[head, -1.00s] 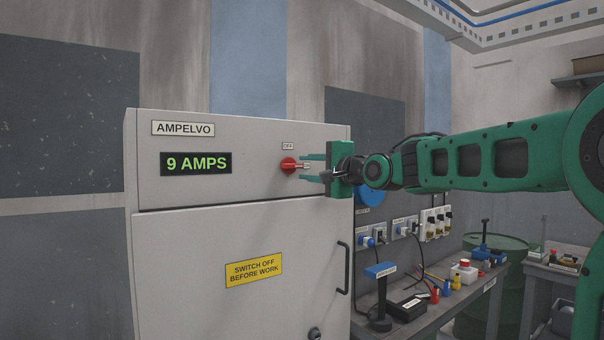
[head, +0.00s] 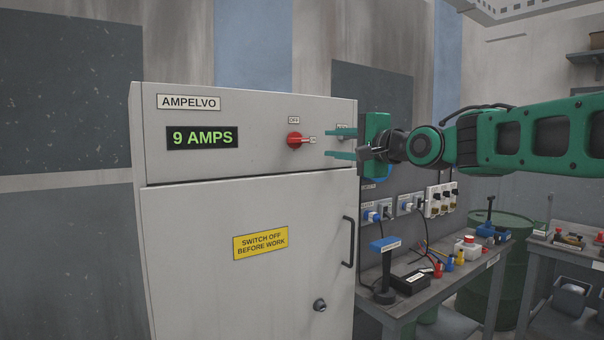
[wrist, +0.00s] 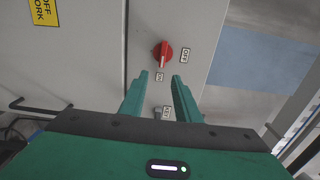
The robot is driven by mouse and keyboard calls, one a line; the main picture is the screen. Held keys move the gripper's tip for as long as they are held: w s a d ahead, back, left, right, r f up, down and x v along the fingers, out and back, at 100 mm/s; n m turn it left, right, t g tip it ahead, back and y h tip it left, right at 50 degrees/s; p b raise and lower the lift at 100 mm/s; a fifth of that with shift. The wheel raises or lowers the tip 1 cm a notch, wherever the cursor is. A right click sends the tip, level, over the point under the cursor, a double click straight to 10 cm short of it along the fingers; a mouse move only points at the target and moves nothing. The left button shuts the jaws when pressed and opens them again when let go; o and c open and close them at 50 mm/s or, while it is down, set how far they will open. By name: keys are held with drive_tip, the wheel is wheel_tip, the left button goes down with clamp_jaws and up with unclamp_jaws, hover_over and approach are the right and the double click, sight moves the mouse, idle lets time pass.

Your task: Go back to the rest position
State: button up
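My gripper (head: 341,144) is open and empty in front of the right part of the cabinet's upper panel. Its two green fingers point left in the head view, toward the red rotary switch (head: 295,139), and stand apart from it. The wrist view shows the open fingers (wrist: 162,82) with the red switch (wrist: 162,54) beyond their tips. The switch's handle points right in the head view, away from the OFF label (head: 294,120) above it. The display (head: 202,137) reads 9 AMPS.
The grey cabinet (head: 170,270) has a black door handle (head: 348,242) at its right. To the right is a workbench (head: 400,306) with several tools and a blue-topped stand (head: 384,244). A green barrel (head: 512,260) stands behind it.

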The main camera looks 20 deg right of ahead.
drive_tip(key=s+d+f+n+g+h, duration=0.1)
drive_tip(key=s+d+f+g+h, duration=0.2)
drive_tip(key=f, duration=0.6)
drive_tip(key=s+d+f+n+g+h, duration=0.1)
drive_tip(key=s+d+f+n+g, duration=0.1)
drive_tip(key=s+d+f, duration=0.35)
drive_tip(key=s+d+f+n+g+h, duration=0.1)
drive_tip(key=s+d+f+g+h, duration=0.3)
drive_tip(key=f, duration=0.7)
drive_tip(key=s+f+n+g+y, duration=0.1)
drive_tip(key=s+f+g, duration=0.1)
drive_tip(key=s+f, duration=0.3)
drive_tip(key=s+f+n+g, duration=0.1)
drive_tip(key=s+f+g, duration=0.2)
drive_tip(key=s, duration=1)
drive_tip(key=s+f+n+g+y, duration=0.1)
drive_tip(key=s+f+n+g, duration=0.1)
drive_tip(key=s+f, duration=0.5)
drive_tip(key=shift+s+a+f+g+y, duration=0.2)
drive_tip(key=shift+s+f+g+y, duration=0.3)
drive_tip(key=shift+s, duration=0.7)
drive_tip(key=shift+r, duration=0.15)
